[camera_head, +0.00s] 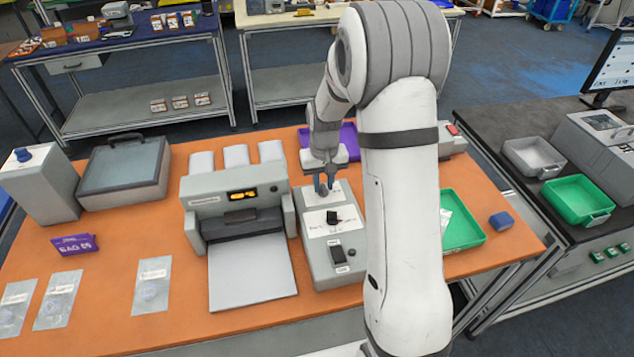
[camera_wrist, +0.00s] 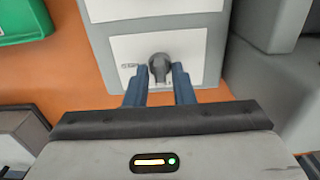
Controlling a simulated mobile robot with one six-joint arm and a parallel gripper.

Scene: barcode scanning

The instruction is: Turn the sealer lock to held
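The sealer lock is a dark grey knob (camera_wrist: 160,68) on a white label panel (camera_wrist: 120,50) of a light grey control box (camera_head: 318,268). In the wrist view its handle points down the picture, toward my gripper. My gripper (camera_wrist: 161,72) has its two blue fingers on either side of the knob, with no clear gap at the tips. In the head view my gripper (camera_head: 323,186) points down at the far panel of the box, and the knob is hidden there. The printing on the panel is too small to read.
Nearer on the box are a black knob (camera_head: 333,217) and a dark rocker switch (camera_head: 338,254). The sealer (camera_head: 235,200) stands left of the box. A purple tray (camera_head: 349,137) lies behind and a green tray (camera_head: 471,228) to the right. Sealed pouches (camera_head: 152,287) lie front left.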

